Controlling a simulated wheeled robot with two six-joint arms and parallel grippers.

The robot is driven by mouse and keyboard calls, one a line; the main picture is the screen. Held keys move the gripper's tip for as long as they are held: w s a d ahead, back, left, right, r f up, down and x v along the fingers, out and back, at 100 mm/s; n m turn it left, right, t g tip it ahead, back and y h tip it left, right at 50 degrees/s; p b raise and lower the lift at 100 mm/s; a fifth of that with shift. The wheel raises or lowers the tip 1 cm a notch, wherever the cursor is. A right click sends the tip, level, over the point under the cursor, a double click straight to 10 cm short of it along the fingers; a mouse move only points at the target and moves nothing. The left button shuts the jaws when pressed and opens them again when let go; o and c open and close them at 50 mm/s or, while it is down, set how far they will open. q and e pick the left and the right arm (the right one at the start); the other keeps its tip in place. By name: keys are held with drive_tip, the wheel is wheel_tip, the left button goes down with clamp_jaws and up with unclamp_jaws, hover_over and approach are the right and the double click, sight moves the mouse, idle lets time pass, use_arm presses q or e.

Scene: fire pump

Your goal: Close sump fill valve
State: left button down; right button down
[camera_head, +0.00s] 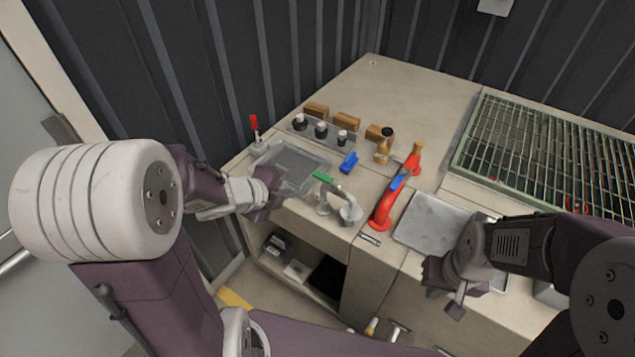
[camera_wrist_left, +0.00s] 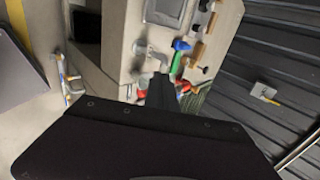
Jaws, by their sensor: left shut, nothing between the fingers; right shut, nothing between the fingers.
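A green lever handle (camera_head: 322,177) sits by a grey metal spout (camera_head: 349,211) on the bench; both also show in the left wrist view, the green handle (camera_wrist_left: 178,63) and the grey metalwork (camera_wrist_left: 141,52). A red pipe (camera_head: 384,208) with a blue lever (camera_head: 399,180) stands to their right. A separate blue handle (camera_head: 348,162) is behind the green one. I cannot tell which is the sump fill valve. My left gripper (camera_head: 273,203) is shut and empty, left of the green handle and apart from it. My right gripper (camera_head: 444,292) is shut and empty, at the bench's front right.
A shallow grey basin (camera_head: 292,166) lies behind my left gripper, with a red-handled lever (camera_head: 254,124) at its left. Dark knobs (camera_head: 321,130) and wooden blocks (camera_head: 346,118) stand at the back. A metal plate (camera_head: 431,222) and green-framed grating (camera_head: 545,150) are to the right.

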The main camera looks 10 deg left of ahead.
use_arm(q)
drive_tip(key=shift+w+d, duration=0.1)
drive_tip(key=p, duration=0.2)
approach(327, 179)
drive_tip(key=w+a+f, duration=0.1)
drive_tip(key=w+f, duration=0.2)
drive_tip(key=f, duration=0.2)
drive_tip(key=shift+w+d+f, duration=0.15)
drive_tip(key=shift+w+f, duration=0.05)
drive_tip(key=shift+w, duration=0.3)
